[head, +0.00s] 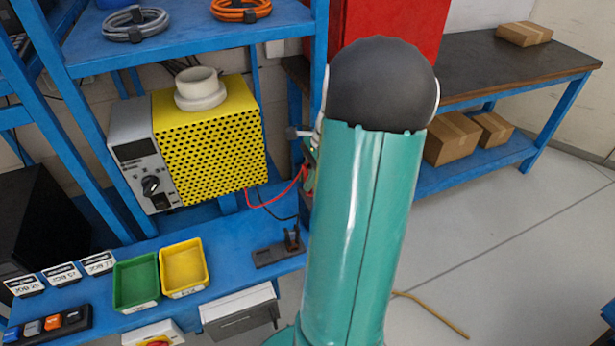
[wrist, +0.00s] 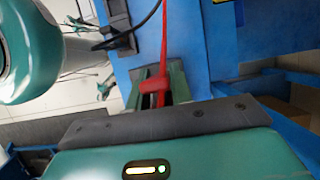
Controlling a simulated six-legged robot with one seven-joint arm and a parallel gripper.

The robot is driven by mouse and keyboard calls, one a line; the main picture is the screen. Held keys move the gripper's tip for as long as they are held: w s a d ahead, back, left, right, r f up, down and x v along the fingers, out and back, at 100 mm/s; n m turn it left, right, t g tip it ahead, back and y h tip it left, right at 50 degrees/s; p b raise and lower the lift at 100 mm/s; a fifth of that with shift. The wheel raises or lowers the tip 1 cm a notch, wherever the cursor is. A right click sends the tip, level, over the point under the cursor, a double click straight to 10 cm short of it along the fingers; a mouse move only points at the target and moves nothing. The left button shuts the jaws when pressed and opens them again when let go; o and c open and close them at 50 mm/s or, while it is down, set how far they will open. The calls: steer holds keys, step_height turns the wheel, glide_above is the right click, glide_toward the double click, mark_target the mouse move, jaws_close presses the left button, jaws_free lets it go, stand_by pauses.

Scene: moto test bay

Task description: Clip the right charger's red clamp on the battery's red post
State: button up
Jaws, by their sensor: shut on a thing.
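My gripper (wrist: 158,76) is shut on the red clamp (wrist: 153,90), which sits between its fingers in the wrist view. The clamp's red cable runs up and out of the top of that view. In the head view the gripper (head: 311,172) is mostly hidden behind my green arm, and only a bit of red shows beside it. The yellow and grey charger (head: 210,135) stands on the blue bench at left, with the red cable (head: 265,203) hanging from it to my gripper. I see no battery or red post in either view.
A dark holder (head: 279,252) with a black clamp (head: 292,238) sits at the bench's right edge, its black cable running to the charger. Green (head: 136,283) and yellow (head: 185,268) trays are left of it. A red cabinet (head: 420,25) stands behind my arm. The floor at right is mostly clear.

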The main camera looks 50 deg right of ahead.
steer(key=shift+f, duration=0.65)
steer(key=o, duration=1)
steer(key=v, duration=1.3)
steer(key=shift+r, duration=0.35)
steer(key=shift+s+d, duration=0.1)
